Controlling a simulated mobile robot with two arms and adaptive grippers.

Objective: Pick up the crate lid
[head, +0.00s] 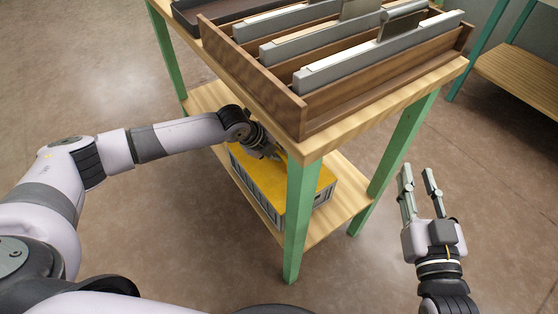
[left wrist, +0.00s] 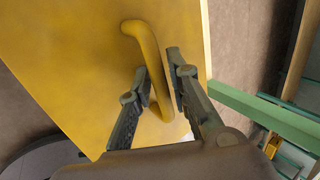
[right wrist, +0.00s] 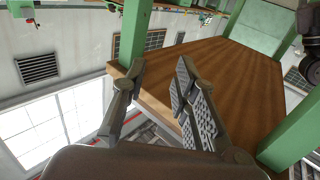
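The yellow crate lid (head: 300,184) lies flat on a grey crate (head: 302,218) on the lower shelf of the table. My left gripper (head: 275,154) reaches in under the upper shelf, over the lid. In the left wrist view the lid (left wrist: 75,60) fills much of the picture, and its yellow bar handle (left wrist: 140,38) passes between the fingers of my left gripper (left wrist: 158,72). The fingers are close on both sides of the handle; whether both press on it I cannot tell. My right gripper (head: 417,172) is open and empty, right of the table.
The table's near green leg (head: 300,220) stands in front of the crate. The upper shelf (head: 385,104) above it carries a wooden tray (head: 385,92) with grey-edged dividers. Another table (head: 520,75) stands at the back right. The floor around is clear.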

